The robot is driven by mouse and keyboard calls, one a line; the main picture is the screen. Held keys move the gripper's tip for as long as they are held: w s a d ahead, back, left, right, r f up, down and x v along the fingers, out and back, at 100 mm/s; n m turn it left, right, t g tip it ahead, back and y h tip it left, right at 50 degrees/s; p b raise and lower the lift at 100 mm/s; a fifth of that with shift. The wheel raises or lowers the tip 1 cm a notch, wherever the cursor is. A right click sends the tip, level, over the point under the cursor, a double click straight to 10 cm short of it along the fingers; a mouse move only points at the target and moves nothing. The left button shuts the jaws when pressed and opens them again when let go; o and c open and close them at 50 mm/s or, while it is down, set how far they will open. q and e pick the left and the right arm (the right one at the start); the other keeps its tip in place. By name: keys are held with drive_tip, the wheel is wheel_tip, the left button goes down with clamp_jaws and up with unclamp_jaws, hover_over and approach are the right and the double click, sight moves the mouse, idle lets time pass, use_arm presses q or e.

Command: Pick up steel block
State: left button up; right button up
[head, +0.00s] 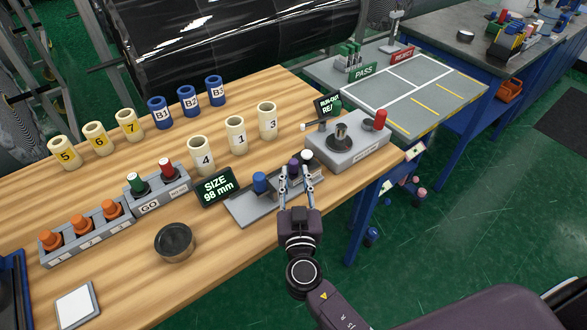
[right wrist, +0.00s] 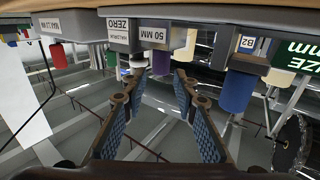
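No part is marked as the steel block. A grey metal block labelled 50 MM (right wrist: 152,36), with a purple knob (right wrist: 161,63), may be it. The purple knob also shows in the head view (head: 294,168), on the grey tray (head: 247,213) between a blue knob (head: 260,182) and a white knob (head: 306,157). My right gripper (head: 295,172) is open, its fingers on either side of the purple knob. In the right wrist view the open fingers (right wrist: 156,78) point toward that knob; contact cannot be told. My left gripper is not in view.
A grey gauge stand (head: 350,152) with a red knob is close to the right of my gripper. The SIZE 98 mm display (head: 217,187) and cream rolls (head: 201,156) stand to the left. A dark round dish (head: 174,242) sits nearer. Bare wood lies in front of the tray.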

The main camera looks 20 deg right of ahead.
sight(294, 165)
drive_tip(key=p+x, duration=0.1)
drive_tip(key=x, duration=0.1)
drive_tip(key=shift+w+r, duration=0.15)
drive_tip(key=shift+w, duration=0.15)
drive_tip(key=shift+w+d, duration=0.1)
drive_tip(key=shift+w, duration=0.4)
clamp_jaws()
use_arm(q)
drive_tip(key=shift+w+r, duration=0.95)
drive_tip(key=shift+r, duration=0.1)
